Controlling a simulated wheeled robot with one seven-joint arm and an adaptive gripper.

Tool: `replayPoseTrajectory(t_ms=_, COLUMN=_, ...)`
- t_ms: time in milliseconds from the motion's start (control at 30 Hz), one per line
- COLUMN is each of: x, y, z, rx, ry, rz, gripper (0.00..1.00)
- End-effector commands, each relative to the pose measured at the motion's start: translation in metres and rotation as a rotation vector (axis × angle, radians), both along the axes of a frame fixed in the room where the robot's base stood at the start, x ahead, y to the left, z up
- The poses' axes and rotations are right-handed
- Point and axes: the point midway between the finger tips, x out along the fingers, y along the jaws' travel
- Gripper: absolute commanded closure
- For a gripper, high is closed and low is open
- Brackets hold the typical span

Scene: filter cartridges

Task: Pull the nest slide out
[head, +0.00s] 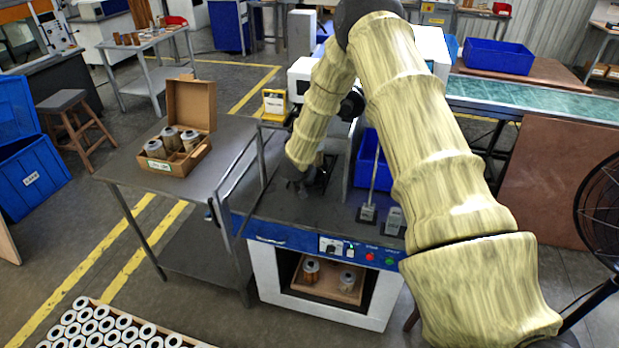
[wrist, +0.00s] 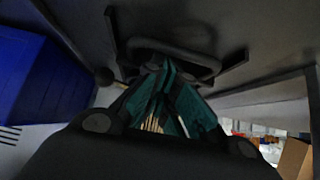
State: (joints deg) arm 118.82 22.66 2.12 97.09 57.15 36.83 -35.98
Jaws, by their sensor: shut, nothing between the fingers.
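In the wrist view a dark loop-shaped handle (wrist: 205,62) stands out from a dark surface, just beyond my fingertips. I take it to be the handle of the nest slide; the slide itself I cannot make out clearly. My gripper (wrist: 165,68) is shut and empty, its teal finger pads meeting at the tips close to the handle. Whether the tips touch the handle I cannot tell. In the head view my gripper (head: 299,188) is low over the left part of the dark machine top (head: 300,208). My arm hides much of the machine behind it.
A blue bin (head: 370,160) stands on the machine top, right of my gripper. A side table (head: 225,150) at left carries an open carton (head: 190,105) with several cartridges. A control panel (head: 352,250) is on the front, above an opening with two cartridges (head: 311,270).

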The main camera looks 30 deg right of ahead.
Motion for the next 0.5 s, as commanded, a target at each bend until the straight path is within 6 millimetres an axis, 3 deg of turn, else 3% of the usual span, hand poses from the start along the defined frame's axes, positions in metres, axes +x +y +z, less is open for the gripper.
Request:
replayPoseTrajectory(t_ms=167, x=-0.019, y=0.022, z=-0.001, rx=0.001, ry=0.005, rz=0.004, gripper=1.0)
replayPoseTrajectory(t_ms=500, x=-0.075, y=0.088, z=-0.001, rx=0.001, ry=0.006, rz=0.004, gripper=1.0)
